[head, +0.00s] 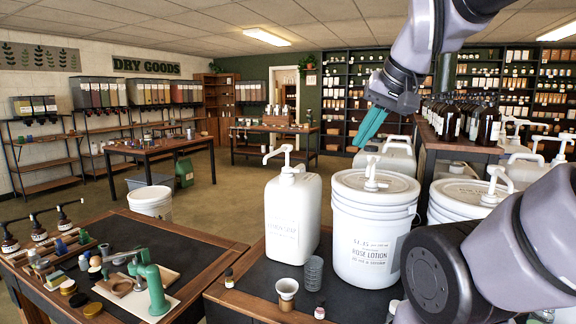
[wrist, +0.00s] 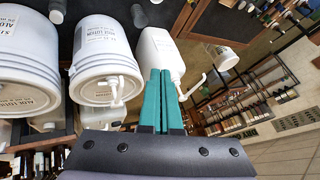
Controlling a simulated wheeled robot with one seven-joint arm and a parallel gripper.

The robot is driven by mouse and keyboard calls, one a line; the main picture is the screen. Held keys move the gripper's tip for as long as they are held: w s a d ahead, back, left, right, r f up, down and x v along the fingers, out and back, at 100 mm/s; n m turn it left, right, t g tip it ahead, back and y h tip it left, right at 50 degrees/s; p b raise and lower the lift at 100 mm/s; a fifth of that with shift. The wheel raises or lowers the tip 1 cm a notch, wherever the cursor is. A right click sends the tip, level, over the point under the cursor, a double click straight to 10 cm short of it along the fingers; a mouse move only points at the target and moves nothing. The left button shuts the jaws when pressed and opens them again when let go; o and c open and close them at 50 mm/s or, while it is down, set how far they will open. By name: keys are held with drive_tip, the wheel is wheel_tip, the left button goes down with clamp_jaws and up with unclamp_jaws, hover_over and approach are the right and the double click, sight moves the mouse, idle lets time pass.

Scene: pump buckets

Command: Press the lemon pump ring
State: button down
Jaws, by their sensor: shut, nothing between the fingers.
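A further white bucket (head: 455,200) with a pump (head: 495,182) is partly hidden by my arm. The wrist view shows its label starting with "Aloe" (wrist: 25,70). My gripper (head: 360,140) has its teal fingers shut and empty, above and behind the rose lotion bucket, touching nothing.
A small white cup (head: 287,292), a grey tumbler (head: 314,270) and small bottles stand at the counter's front. A side table with a green press (head: 150,280) is at left. Several white jugs and brown bottles (head: 470,118) crowd the right. Open floor lies behind the counter.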

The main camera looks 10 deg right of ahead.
drive_tip(key=shift+w+a, duration=0.15)
drive_tip(key=shift+w, duration=0.2)
drive_tip(key=w+f+n+h, duration=0.15)
drive_tip(key=w+n, duration=0.45)
drive_tip(key=w, duration=0.9)
drive_tip(key=w+a+f+n, duration=0.3)
drive_tip(key=w+f+n, duration=0.1)
drive_tip(key=w, duration=0.4)
drive_tip(key=w+a+f+n, duration=0.3)
drive_tip(key=w+f+n, duration=0.1)
drive_tip(key=w, duration=0.4)
drive_tip(key=shift+a+f, duration=0.15)
drive_tip(key=shift+a, duration=0.05)
drive_tip(key=shift+w, duration=0.1)
